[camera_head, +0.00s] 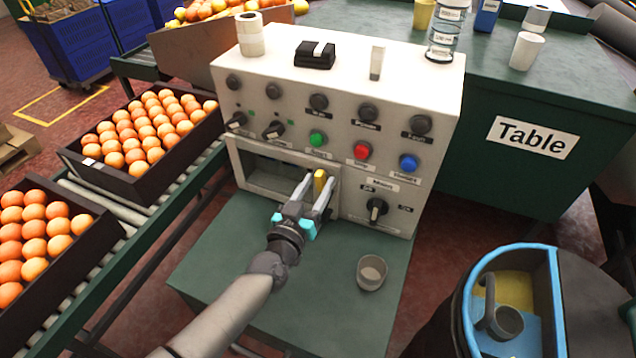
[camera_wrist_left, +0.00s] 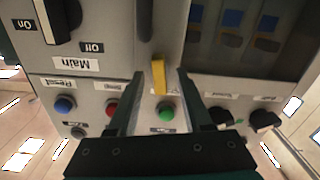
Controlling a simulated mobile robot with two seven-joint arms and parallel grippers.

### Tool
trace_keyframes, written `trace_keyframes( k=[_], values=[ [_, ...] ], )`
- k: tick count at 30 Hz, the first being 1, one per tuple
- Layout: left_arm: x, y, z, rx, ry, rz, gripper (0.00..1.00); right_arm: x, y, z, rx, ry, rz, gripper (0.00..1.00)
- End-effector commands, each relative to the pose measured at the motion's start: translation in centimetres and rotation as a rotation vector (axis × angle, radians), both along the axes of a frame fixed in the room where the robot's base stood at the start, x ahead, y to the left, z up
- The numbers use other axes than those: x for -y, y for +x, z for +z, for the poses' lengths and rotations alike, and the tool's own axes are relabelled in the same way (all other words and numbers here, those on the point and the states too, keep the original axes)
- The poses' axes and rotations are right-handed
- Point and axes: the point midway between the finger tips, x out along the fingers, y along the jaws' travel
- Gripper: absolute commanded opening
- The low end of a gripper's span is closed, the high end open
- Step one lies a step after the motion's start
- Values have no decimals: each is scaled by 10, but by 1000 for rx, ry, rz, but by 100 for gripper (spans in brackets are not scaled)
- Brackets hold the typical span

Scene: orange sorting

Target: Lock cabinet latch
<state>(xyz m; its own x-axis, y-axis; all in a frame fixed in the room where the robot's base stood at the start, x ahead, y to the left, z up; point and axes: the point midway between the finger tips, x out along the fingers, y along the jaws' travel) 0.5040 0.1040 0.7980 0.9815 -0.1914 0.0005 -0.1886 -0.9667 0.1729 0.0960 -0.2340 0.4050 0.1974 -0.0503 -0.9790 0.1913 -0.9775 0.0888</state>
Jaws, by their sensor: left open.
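The white control cabinet (camera_head: 340,105) stands on a green stand, with a framed window (camera_head: 262,176) low on its front. The yellow latch (camera_head: 320,181) is at the right side of this window. In the left wrist view, which is upside down, the yellow latch (camera_wrist_left: 158,75) sticks out beside the window (camera_wrist_left: 245,40). My left gripper (camera_head: 317,184) is open at the cabinet front, its fingers on either side of the latch. The wrist view shows the left gripper (camera_wrist_left: 160,88) with gaps between fingers and latch; contact is not visible. My right gripper is out of view.
A cup (camera_head: 372,272) stands on the green stand (camera_head: 225,250) right of my left arm. Buttons and the main rotary switch (camera_head: 377,209) are near the latch. Orange crates (camera_head: 140,187) line the conveyor at left. A blue-rimmed bin (camera_head: 466,300) stands at lower right.

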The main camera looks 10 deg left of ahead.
Motion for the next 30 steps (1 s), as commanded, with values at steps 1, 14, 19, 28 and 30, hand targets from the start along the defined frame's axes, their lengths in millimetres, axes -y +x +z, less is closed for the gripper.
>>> trace_keyframes(
  k=[1, 14, 19, 28, 30],
  values=[
    [0, 0, 0, 0, 0, 0, 50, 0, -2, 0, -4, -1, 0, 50],
    [0, 0, 0, 0, 0, 0, 3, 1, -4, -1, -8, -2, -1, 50],
    [0, 0, 0, 0, 0, 0, 0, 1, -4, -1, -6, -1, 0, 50],
    [0, 0, 0, -1, -3, 1, 0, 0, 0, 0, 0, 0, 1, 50],
    [0, 0, 0, -2, -12, 1, 0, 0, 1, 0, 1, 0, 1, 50]
  ],
)
